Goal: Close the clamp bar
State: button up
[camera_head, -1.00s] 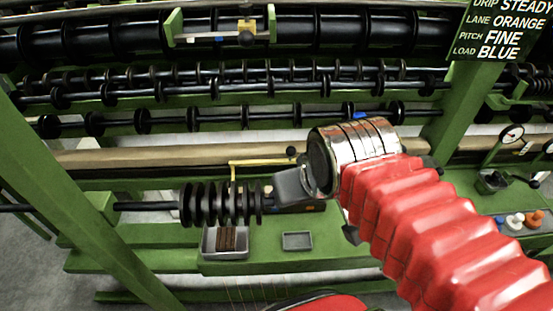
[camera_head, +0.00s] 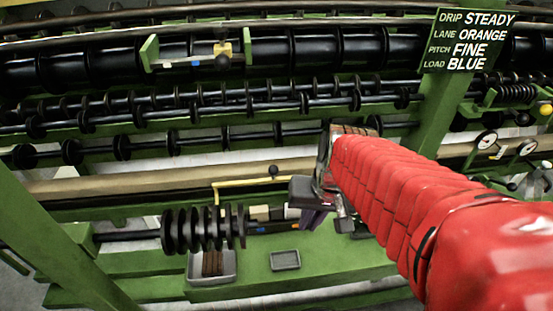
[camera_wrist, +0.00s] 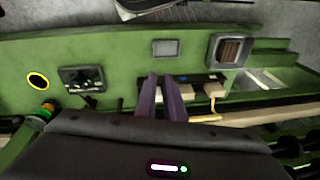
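A thin yellow bar (camera_head: 243,182), which I take as the clamp bar, stands above the green bench in the head view. It has a bend at its left end and a black knob (camera_head: 273,171) near its right end. Part of the yellow bar also shows in the wrist view (camera_wrist: 213,106), right of my fingers. My gripper (camera_head: 312,219) is just right of the bar's knob end. In the wrist view its two purple fingers (camera_wrist: 160,78) have a narrow gap between them and hold nothing visible. The knob cannot be made out in the wrist view.
Black discs (camera_head: 203,229) sit on a shaft left of the bar. A grey tray with brown pieces (camera_head: 213,264) and a small empty tray (camera_head: 285,260) lie on the green bench. A sign (camera_head: 468,40) hangs on a green post. Gauges (camera_head: 486,143) stand at right.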

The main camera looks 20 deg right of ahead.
jog(key=f+m+y, duration=0.1)
jog(key=w+d+f+m+y, duration=0.1)
jog(key=f, duration=0.1)
jog(key=w+f+m+y, duration=0.1)
jog(key=f+m, duration=0.1)
jog(key=shift+d+g, duration=0.3)
grip_shut()
jog(key=m+t+y, duration=0.4)
jog(key=m+t, duration=0.3)
jog(key=t, duration=0.2)
send_near(285, 179)
notch_tip(285, 179, up, 4)
jog(key=shift+r, duration=0.1)
jog(key=shift+a, duration=0.1)
jog(key=x, duration=1)
